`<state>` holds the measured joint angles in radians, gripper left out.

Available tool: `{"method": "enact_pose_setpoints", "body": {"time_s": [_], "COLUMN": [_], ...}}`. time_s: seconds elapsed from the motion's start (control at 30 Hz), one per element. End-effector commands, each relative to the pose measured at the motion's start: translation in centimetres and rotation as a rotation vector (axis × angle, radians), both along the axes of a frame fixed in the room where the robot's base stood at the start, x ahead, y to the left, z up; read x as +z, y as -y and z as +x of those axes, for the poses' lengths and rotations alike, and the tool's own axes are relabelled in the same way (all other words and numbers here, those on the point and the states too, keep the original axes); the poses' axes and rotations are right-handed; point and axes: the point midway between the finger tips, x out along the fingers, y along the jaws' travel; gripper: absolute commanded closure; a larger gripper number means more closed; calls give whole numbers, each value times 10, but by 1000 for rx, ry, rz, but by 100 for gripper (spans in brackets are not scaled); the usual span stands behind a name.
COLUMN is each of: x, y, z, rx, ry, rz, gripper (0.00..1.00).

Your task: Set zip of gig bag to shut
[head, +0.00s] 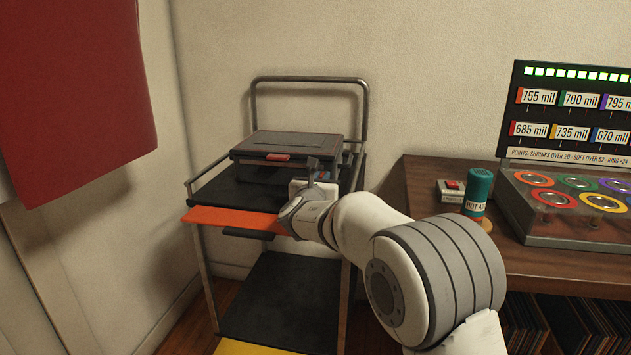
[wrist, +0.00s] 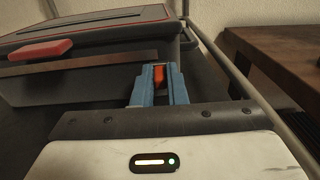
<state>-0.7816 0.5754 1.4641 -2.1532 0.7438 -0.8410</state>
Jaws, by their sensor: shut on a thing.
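The gig bag (head: 290,142) is a dark, box-like case with red trim, lying flat on the cart's top shelf. It fills the upper left of the wrist view (wrist: 100,22). A red tab (head: 278,157) sits at its front edge. My gripper (head: 316,170) is at the bag's front right corner. In the wrist view its blue-grey fingers (wrist: 158,80) are shut on a small orange-red piece, which looks like the zip pull (wrist: 159,75). The fingers partly hide it. I cannot tell how far the zip is closed.
The cart (head: 270,285) has a metal rail behind the bag and an orange front edge. A wooden desk (head: 420,185) stands to the right, with a teal can (head: 478,190) and a lit console (head: 570,200). A red cloth (head: 75,90) hangs at left.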

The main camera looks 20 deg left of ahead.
Motion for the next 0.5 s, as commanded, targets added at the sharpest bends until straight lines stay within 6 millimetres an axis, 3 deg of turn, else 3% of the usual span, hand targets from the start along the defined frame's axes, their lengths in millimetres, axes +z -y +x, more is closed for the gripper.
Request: {"method": "enact_pose_setpoints", "body": {"time_s": [0.1, 0.13, 0.37, 0.5], "x": [0, 0, 0, 0], "y": [-2, -3, -8, -9], "z": [-2, -2, -6, -7], "rx": [1, 2, 11, 13], "ry": [1, 1, 1, 0], "rz": [2, 1, 1, 1], "gripper": [100, 86, 67, 65]}}
